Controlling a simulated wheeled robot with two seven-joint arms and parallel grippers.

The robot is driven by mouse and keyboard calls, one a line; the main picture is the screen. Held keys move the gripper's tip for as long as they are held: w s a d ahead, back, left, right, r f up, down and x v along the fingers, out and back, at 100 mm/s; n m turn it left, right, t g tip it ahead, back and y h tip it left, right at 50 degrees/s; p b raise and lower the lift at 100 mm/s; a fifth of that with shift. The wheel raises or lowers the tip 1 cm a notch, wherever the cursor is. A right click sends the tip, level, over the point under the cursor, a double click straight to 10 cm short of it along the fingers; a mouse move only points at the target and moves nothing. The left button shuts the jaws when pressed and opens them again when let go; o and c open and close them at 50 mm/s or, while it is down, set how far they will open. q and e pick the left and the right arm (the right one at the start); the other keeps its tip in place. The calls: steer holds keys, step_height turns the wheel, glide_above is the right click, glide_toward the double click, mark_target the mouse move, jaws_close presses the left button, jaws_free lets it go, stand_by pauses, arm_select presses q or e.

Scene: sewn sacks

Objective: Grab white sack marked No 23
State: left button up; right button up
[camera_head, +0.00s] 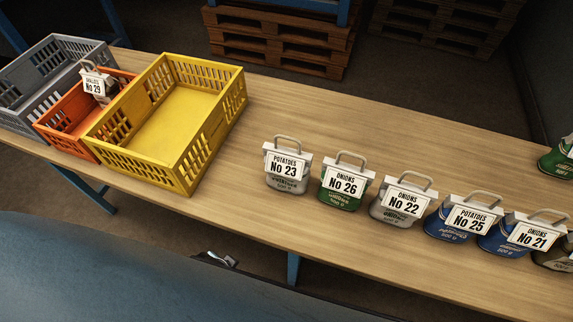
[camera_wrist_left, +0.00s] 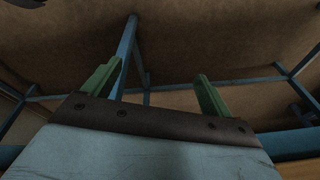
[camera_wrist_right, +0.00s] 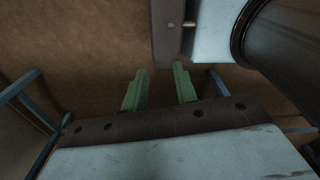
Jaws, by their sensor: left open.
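The white sack marked No 23 (camera_head: 287,185), labelled Potatoes, stands upright on the wooden table in the head view. It has a grey carry handle on top and is the leftmost of a row of sacks. My left gripper (camera_wrist_left: 155,82) is open and empty in the left wrist view, with its green fingers wide apart. My right gripper (camera_wrist_right: 160,75) shows two green fingers with a smaller gap and nothing between them. Neither gripper shows in the head view, and neither wrist view shows the sack.
To the right stand a green No 26 sack (camera_head: 340,198), a white No 22 sack (camera_head: 391,211) and several others. A yellow crate (camera_head: 190,179), an orange crate (camera_head: 52,128) with a No 29 sack and a grey crate (camera_head: 12,108) stand left.

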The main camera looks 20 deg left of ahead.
arm_select(q)
steer(key=w+r+m+t, duration=0.1)
steer(key=w+r+m, duration=0.2)
steer(key=r, duration=0.3)
steer(key=w+d+r+m+t+p, duration=0.1)
steer(key=w+r+m, duration=0.2)
steer(key=r, duration=0.4)
steer(key=w+d+r+m+t+y, duration=0.1)
steer(key=w+r+m, duration=0.2)
steer(key=r, duration=0.3)
steer(key=shift+d+r+t+p, duration=0.1)
steer(key=shift+r+t+p, duration=0.2)
steer(key=shift+t, duration=0.1)
steer(key=w+d+r+m+t, duration=0.2)
steer(key=w+r+m, duration=0.15)
steer(key=m, duration=0.35)
step_height(320, 180, up, 8)
steer(key=m+t+h, duration=0.1)
steer(key=m+t, duration=0.4)
steer(key=m, duration=1.1)
glide_above(287, 164)
steer(key=s, duration=0.2)
steer(key=shift+a+x, duration=0.2)
steer(key=shift+x, duration=2.75)
arm_select(e)
steer(key=shift+w+r, duration=0.8)
arm_select(q)
steer(key=shift+c, duration=0.4)
jaws_close()
